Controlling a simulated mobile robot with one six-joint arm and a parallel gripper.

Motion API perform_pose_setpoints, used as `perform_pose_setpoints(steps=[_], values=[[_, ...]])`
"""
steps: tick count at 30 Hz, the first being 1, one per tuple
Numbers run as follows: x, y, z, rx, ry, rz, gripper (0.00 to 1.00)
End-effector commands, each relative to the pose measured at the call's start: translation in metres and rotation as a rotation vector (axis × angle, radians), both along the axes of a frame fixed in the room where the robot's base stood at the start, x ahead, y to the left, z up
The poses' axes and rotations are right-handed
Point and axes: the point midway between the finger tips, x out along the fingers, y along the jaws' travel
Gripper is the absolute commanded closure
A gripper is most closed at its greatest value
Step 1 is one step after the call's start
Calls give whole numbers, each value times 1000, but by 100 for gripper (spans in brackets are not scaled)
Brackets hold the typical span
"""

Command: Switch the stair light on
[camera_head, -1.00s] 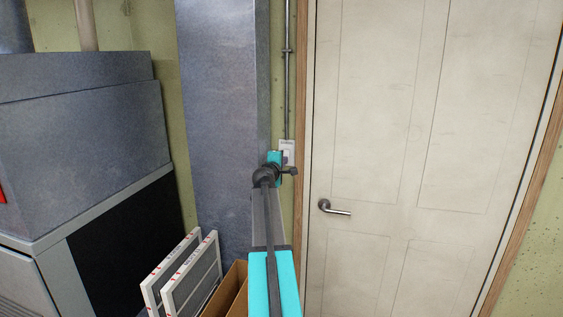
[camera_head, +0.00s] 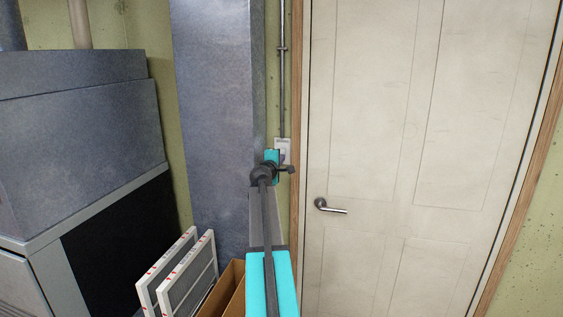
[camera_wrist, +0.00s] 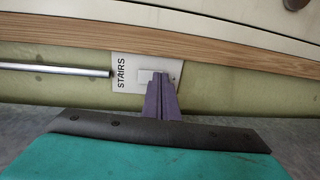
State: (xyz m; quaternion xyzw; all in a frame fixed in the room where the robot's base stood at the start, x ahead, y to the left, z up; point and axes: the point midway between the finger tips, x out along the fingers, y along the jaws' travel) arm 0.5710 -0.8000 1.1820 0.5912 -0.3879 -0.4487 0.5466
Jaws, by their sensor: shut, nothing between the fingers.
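The stair light switch is a white wall plate (camera_wrist: 123,68) lettered "STAIRS" with a pale rocker (camera_wrist: 145,76). In the wrist view it is turned sideways, between the wood door trim and a grey metal surface. My gripper (camera_wrist: 161,80) is shut and empty, its purple fingertips over the plate at one end of the rocker. Part of the rocker is hidden behind the fingers. I cannot tell whether they touch it.
A conduit (camera_head: 282,70) runs down to the plate. A closed white door (camera_head: 390,150) with a lever handle (camera_head: 328,206) is to the right. A tall grey duct (camera_head: 215,120) stands close on the left. Framed filters (camera_head: 190,280) and a cardboard box (camera_head: 224,290) sit below.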

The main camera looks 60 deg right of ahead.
Motion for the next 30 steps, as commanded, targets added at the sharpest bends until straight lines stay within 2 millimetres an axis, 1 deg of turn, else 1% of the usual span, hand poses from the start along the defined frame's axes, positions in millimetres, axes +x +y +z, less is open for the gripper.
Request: perform_pose_setpoints(steps=[7, 11, 22, 30], values=[[1, 3, 0, 0, 0, 2, 100], [-1, 9, -1, 0, 0, 2, 100], [-8, 43, -7, -1, -1, 3, 100], [-18, 68, -10, 0, -1, 1, 100]])
